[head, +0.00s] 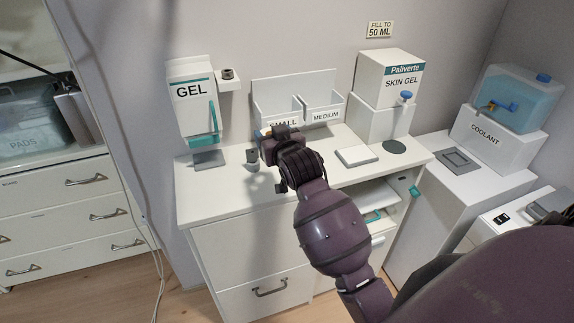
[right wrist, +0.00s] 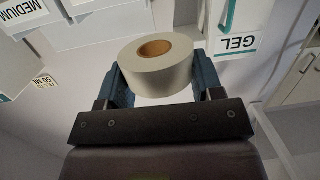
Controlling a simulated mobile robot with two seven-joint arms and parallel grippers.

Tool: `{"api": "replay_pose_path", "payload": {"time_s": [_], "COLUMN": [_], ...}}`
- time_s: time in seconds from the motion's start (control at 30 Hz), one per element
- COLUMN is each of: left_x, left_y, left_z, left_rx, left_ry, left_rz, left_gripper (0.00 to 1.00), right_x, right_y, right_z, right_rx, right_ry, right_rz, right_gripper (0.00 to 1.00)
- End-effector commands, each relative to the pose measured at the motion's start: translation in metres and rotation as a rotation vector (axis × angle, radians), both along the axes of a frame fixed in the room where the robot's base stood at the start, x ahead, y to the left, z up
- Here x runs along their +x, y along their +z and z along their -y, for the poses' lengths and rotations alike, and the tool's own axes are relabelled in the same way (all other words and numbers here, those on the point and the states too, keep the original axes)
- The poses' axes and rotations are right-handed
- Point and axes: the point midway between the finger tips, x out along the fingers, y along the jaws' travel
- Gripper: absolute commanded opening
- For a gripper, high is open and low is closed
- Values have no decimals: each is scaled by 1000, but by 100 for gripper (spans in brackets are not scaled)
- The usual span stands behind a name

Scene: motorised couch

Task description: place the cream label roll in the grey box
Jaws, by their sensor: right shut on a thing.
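My right gripper (head: 270,143) is over the back of the white counter, in front of the bins marked SMALL and MEDIUM. In the right wrist view it is shut on the cream label roll (right wrist: 160,77), which has a brown core and sits between the two blue fingers. In the head view the roll is mostly hidden by the gripper. I cannot tell for sure which thing is the grey box. A small grey container (head: 252,160) stands on the counter just left of the gripper. My left gripper is not in view.
A GEL dispenser (head: 192,95) hangs at the left over a grey plate (head: 209,159). The white bins (head: 325,116) stand behind my gripper. A white pad (head: 356,156) and the skin gel box (head: 390,78) are to the right. The counter's front left is clear.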

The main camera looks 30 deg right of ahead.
Motion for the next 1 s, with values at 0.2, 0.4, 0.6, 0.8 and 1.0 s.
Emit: {"api": "replay_pose_path", "payload": {"time_s": [0.2,0.4,0.6,0.8,1.0], "left_x": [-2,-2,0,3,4], "left_y": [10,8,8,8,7], "left_z": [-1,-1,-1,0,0], "left_rx": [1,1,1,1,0], "left_ry": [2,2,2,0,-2], "left_rz": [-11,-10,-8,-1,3], "left_gripper": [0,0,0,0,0], "right_x": [21,23,23,22,23], "right_y": [33,7,-36,-80,-113], "right_z": [24,27,27,27,26], "right_rx": [19,24,23,23,24], "right_ry": [-42,-49,-48,-48,-47], "right_rz": [-4,-12,-11,-11,-8], "right_gripper": [37,37,37,37,37]}}
